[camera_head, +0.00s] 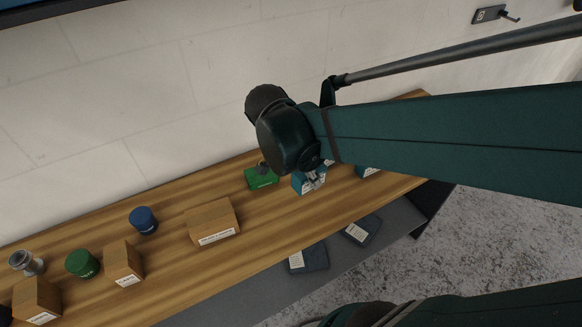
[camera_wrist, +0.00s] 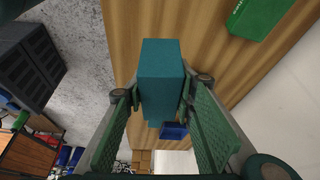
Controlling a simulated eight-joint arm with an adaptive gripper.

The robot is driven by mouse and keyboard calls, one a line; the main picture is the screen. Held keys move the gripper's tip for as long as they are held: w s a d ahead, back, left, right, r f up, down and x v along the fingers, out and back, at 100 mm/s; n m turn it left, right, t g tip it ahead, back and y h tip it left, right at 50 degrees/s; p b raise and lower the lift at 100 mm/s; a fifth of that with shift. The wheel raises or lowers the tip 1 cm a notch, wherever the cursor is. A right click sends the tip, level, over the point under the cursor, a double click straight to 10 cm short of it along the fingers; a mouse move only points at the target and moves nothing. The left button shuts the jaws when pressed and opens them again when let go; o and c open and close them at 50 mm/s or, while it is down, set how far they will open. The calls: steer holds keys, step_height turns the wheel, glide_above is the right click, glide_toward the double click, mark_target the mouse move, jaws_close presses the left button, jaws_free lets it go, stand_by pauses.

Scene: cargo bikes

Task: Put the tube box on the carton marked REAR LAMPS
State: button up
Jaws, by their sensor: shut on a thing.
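My gripper (camera_head: 315,180) is shut on a teal box (camera_head: 304,186), which I take to be the tube box. In the wrist view the teal box (camera_wrist: 161,62) sits between the two fingers of my gripper (camera_wrist: 163,90). Whether it touches the wooden shelf cannot be told. A wide brown carton (camera_head: 212,220) with a white label stands left of the gripper. Two smaller labelled cartons stand further left, one in the middle (camera_head: 123,264) and one at the near left (camera_head: 37,300). The label print is too small to tell surely which reads REAR LAMPS.
A green box (camera_head: 261,179) lies just left of the held box. Another teal box (camera_head: 368,172) is to the right, partly behind my arm. A blue tin (camera_head: 143,220), a green tin (camera_head: 83,264) and a grey metal part (camera_head: 27,263) stand left. Dark packets (camera_head: 309,258) lie on the lower shelf.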

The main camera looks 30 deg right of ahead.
steer(key=shift+w+a+r+p, duration=0.4)
steer(key=shift+a+p, duration=0.1)
steer(key=shift+a, duration=0.15)
steer(key=w+a+r+n+p, duration=0.1)
steer(key=a+p, duration=0.5)
steer(key=a, duration=0.7)
steer(key=w+a+r+n+t+p, duration=0.1)
steer(key=w+a+r+p, duration=0.3)
steer(key=a, duration=0.9)
steer(key=r+n+p, duration=0.1)
steer(key=p, duration=0.2)
steer(key=shift+a+r, duration=0.25)
steer(key=shift+a, duration=0.1)
steer(key=shift+f, duration=0.15)
glide_toward(215, 211)
steer(key=shift+w+d+f, duration=0.1)
steer(key=shift+d+f, duration=0.05)
steer(key=shift+d, duration=0.35)
steer(key=shift+w+d+f, duration=0.1)
steer(key=shift+d+f, duration=0.1)
steer(key=shift+d, duration=0.25)
steer(key=shift+f, duration=0.1)
steer(key=shift+f, duration=1.95)
